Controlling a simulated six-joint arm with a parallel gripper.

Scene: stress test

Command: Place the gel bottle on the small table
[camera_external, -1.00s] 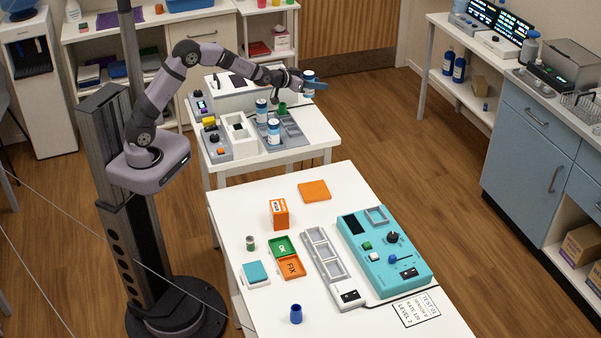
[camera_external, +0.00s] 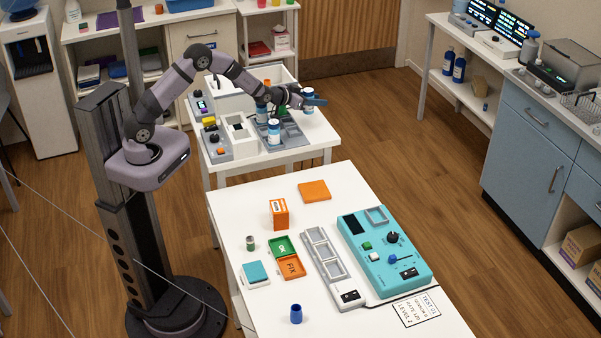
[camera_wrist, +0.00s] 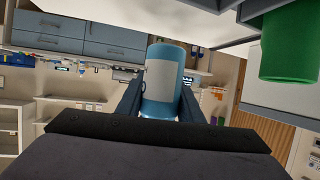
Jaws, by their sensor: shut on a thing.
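A blue bottle with a white label and white cap (camera_external: 308,101) is in my gripper (camera_external: 301,103). I take it for the gel bottle. It is upright over the right part of the small white table (camera_external: 318,133). I cannot tell whether its base touches the tabletop. In the upside-down wrist view the bottle (camera_wrist: 162,84) sits between the two dark fingers of my gripper (camera_wrist: 160,108). Two similar bottles stand on this table, one partly behind my arm (camera_external: 261,112) and one nearer the front (camera_external: 273,132).
A grey compartment tray (camera_external: 292,139) lies left of the held bottle. A green cup shows close by in the wrist view (camera_wrist: 288,45). Boxes with buttons (camera_external: 214,145) line the table's left side. A larger white table (camera_external: 235,205) with a teal panel stands in front.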

